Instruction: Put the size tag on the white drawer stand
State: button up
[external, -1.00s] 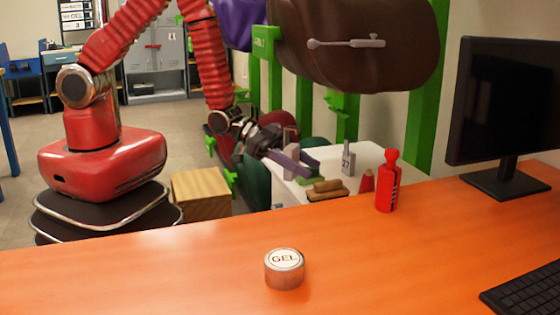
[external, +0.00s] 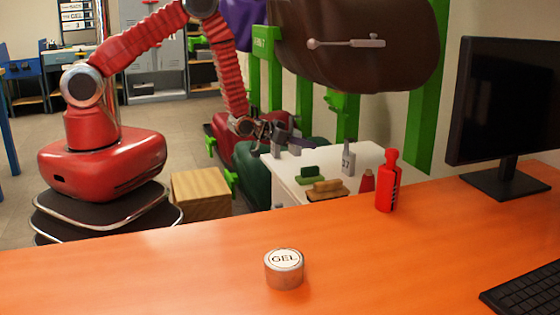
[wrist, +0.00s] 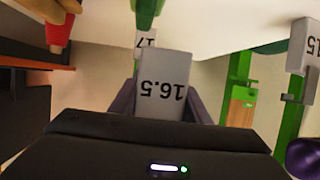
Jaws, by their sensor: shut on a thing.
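My gripper (wrist: 160,100) is shut on a grey size tag (wrist: 163,85) marked 16.5, which reads upside down in the wrist view. In the external view my gripper (external: 282,146) is at the far left edge of the white drawer stand (external: 293,186). The held tag is small and partly hidden there; I cannot tell whether it touches the stand. The stand's white top (wrist: 215,22) fills the upper part of the wrist view. Another grey tag (external: 348,160), apparently marked 17, stands upright on the stand and shows behind the held tag (wrist: 146,42).
A green brush (external: 310,174), a brown brush (external: 327,187) and a red cone-shaped thing (external: 367,181) are on the stand's near side. Saddles on green racks (external: 425,90) overhang it. In the wrist view, another tag (wrist: 301,45) hangs at right on a green rack.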

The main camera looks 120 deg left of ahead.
jog(key=s+a+n+g+y, duration=0.1)
jog(key=s+a+n+g, duration=0.2)
jog(key=s+a, duration=0.2)
jog(key=shift+s+a+y, duration=0.15)
jog(key=shift+a+y, duration=0.25)
jog(key=shift+a, duration=0.5)
send_over(297, 169)
jog(key=shift+d+f, duration=0.2)
jog(key=shift+f, duration=2.65)
jog(key=shift+f, duration=2.1)
